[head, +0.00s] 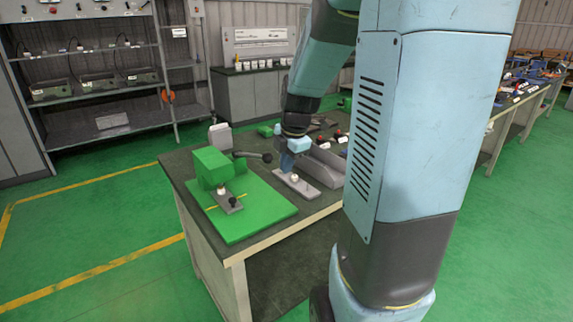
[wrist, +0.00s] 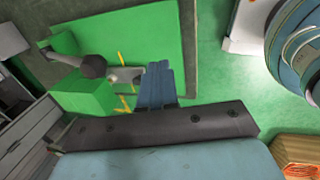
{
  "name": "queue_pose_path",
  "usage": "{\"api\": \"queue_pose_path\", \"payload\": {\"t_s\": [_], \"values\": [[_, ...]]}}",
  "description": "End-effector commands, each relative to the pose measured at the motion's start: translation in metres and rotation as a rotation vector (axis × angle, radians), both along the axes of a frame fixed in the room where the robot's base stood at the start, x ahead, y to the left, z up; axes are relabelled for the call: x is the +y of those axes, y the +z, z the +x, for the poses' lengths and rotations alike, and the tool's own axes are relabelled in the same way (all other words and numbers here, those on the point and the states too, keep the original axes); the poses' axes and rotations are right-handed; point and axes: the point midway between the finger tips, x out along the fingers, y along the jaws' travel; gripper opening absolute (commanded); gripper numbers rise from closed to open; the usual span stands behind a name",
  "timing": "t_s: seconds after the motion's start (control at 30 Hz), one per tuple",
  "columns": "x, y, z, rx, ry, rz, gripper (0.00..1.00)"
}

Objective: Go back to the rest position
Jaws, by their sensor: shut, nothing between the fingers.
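My gripper (head: 287,161) is over the workbench, pointing down, with its blue fingers together and empty. It is just above and behind a grey plate (head: 309,190) with a small white piece (head: 294,177) on it; I cannot tell whether they touch. In the wrist view my fingers (wrist: 157,84) are closed side by side. The green press (head: 211,167) stands left of my gripper on a green base plate (head: 262,216). Its lever ends in a dark knob (head: 267,157) close to my gripper. A small grey part (head: 228,202) lies on the base plate.
The dark bench top (head: 283,226) has a free front strip. A grey box (head: 322,165) with knobs stands right of my gripper, partly hidden by my arm. Shelves (head: 90,85) stand back left, another bench (head: 505,120) at right. The green floor at left is clear.

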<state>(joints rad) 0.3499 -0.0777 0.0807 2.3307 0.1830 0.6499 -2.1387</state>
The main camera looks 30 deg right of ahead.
Motion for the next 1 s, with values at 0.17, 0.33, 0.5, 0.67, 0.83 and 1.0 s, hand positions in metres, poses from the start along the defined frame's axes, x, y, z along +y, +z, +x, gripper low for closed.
{"api": "queue_pose_path", "payload": {"t_s": [0.17,0.33,0.5,0.67,0.83,1.0], "values": [[0.0,0.0,0.0,0.0,0.0,0.0,0.0],[0.0,0.0,0.0,0.0,-0.003,0.001,0.0],[0.008,0.011,-0.008,-0.01,-0.083,0.017,0.0],[0.025,0.034,-0.027,-0.031,-0.278,0.063,0.0],[0.043,0.057,-0.052,-0.056,-0.514,0.13,0.0],[0.057,0.077,-0.078,-0.082,-0.751,0.209,0.0]]}}
